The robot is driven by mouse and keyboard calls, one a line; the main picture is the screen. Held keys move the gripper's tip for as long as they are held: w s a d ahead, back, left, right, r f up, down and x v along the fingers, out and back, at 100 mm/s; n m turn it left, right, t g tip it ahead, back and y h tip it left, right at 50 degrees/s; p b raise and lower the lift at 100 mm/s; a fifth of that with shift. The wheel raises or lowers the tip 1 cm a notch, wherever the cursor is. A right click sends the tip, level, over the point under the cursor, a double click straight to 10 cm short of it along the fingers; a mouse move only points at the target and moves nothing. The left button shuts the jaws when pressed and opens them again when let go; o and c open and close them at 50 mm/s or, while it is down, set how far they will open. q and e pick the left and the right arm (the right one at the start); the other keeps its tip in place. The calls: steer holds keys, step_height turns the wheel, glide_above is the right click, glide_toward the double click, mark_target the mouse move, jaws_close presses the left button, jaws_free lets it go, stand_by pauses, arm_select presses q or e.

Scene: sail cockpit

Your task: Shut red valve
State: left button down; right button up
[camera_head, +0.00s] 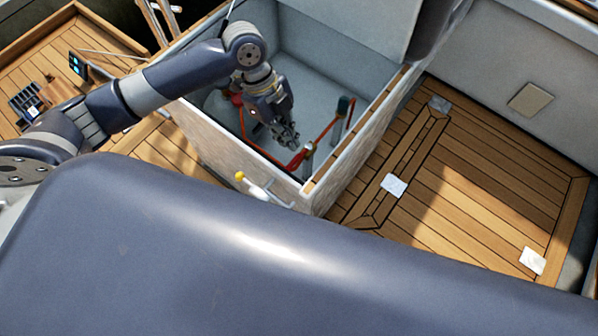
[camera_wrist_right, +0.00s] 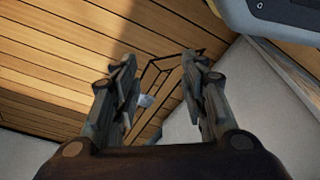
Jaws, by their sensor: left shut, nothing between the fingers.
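The open white locker (camera_head: 355,60) holds red-orange piping (camera_head: 325,132). A small red part, which looks like the red valve (camera_head: 296,161), sits low near the locker's front corner. My left arm reaches over the locker's left wall. My left gripper (camera_head: 290,142) points down inside, shut and empty, with its tips close to the red part. I cannot tell whether they touch it. Another red part (camera_head: 237,99) shows left of the gripper, partly hidden. My right gripper (camera_wrist_right: 160,78) is open and empty in the right wrist view, above the wooden deck.
The locker walls and wooden rim (camera_head: 350,135) surround the left gripper closely. A dark green-topped fitting (camera_head: 343,105) stands at the right inside. A yellow-knobbed handle (camera_head: 240,176) is outside the front wall. Wooden deck (camera_head: 480,180) with white plates lies to the right.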

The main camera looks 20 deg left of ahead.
mark_target(298, 159)
arm_select(q)
steer(key=shift+f, duration=0.45)
arm_select(e)
steer(key=shift+w+r, duration=0.25)
arm_select(q)
steer(key=b+x, duration=0.2)
steer(key=x, duration=0.8)
steer(key=shift+b, duration=0.3)
arm_select(e)
step_height(298, 159, up, 8)
steer(key=w, duration=0.1)
steer(key=shift+w+t, duration=0.3)
steer(key=shift+w, duration=0.1)
steer(key=shift+s+f, duration=0.1)
